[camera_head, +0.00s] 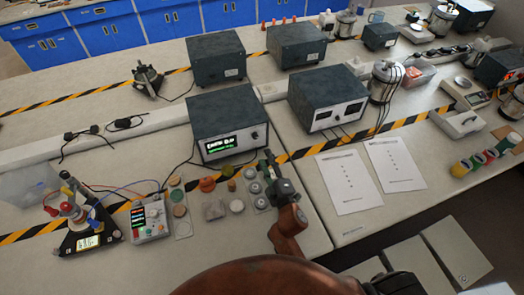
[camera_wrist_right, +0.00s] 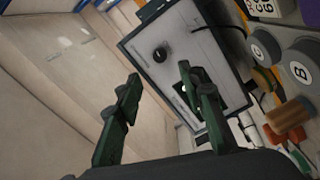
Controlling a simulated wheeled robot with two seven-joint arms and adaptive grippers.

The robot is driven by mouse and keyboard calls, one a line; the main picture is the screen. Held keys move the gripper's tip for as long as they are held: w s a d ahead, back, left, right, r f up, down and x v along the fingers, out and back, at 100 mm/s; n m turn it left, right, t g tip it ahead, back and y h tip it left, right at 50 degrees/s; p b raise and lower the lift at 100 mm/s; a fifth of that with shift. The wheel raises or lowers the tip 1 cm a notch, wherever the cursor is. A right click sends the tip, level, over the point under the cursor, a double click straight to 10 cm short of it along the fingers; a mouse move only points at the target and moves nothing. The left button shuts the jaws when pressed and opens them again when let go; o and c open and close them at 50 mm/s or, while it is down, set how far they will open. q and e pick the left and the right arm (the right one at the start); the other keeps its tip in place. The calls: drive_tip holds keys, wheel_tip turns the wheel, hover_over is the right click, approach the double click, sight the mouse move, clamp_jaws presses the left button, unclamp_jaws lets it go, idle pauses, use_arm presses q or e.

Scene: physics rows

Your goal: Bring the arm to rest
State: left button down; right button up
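My right arm comes in from the bottom of the head view, and its orange-brown link (camera_head: 289,222) leads to the right gripper (camera_head: 272,168). The gripper is over the bench, just right of a row of small grey round pieces (camera_head: 255,187). In the right wrist view the two green fingers of the right gripper (camera_wrist_right: 158,78) stand wide apart with nothing between them. Beyond them is the dark-cased instrument (camera_wrist_right: 165,60), which in the head view has a lit green display (camera_head: 222,144). My left gripper is not in view.
Grey lettered cylinders (camera_wrist_right: 300,62) stand close at the right of the wrist view. Paper sheets (camera_head: 348,181) lie on the bench to the right. The bench front edge is near.

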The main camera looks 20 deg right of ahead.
drive_tip(key=shift+s, duration=0.85)
